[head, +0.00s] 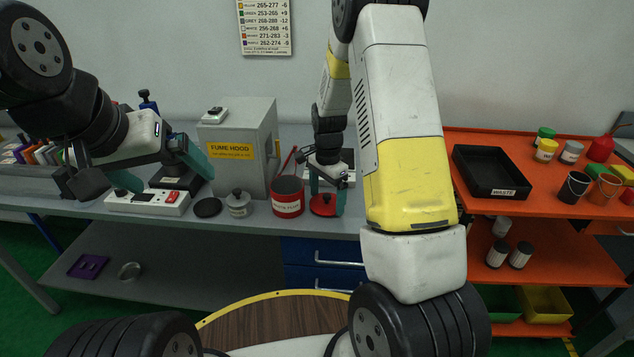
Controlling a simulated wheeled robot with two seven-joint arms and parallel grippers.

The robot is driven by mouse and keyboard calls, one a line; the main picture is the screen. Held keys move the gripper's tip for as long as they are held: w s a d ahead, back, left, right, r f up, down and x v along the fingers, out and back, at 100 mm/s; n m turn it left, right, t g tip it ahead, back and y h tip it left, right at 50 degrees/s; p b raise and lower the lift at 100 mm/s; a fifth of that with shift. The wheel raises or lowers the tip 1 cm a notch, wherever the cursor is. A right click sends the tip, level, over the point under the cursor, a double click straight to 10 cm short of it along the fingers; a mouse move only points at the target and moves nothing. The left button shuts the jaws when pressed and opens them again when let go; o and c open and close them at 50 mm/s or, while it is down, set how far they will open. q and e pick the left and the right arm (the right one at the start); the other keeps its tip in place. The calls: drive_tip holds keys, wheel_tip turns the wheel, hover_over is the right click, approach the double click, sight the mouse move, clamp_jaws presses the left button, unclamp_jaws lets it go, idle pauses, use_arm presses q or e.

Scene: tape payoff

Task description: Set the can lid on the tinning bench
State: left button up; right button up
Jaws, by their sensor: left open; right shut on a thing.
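The red can lid (323,210) is at the front part of the grey tinning bench (345,224), just right of the red can (288,206). My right gripper (327,196), with teal fingers, points down and is shut on the lid. I cannot tell whether the lid touches the bench top or hangs just above it. My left gripper (170,180) is open at the left of the bench, its teal fingers spread above a white power strip. The red can's label is only partly readable, and a stick leans out of its top.
A grey fume hood box (243,160) stands behind the can. A small lidded pot (238,206), a black disc (208,207) and the power strip (147,202) lie left of it. An orange shelf cart with a black waste tray (491,186) stands right.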

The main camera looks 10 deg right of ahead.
drive_tip(key=shift+f, duration=0.25)
idle(0.4)
drive_tip(key=o, duration=1.1)
drive_tip(key=shift+r, duration=3.5)
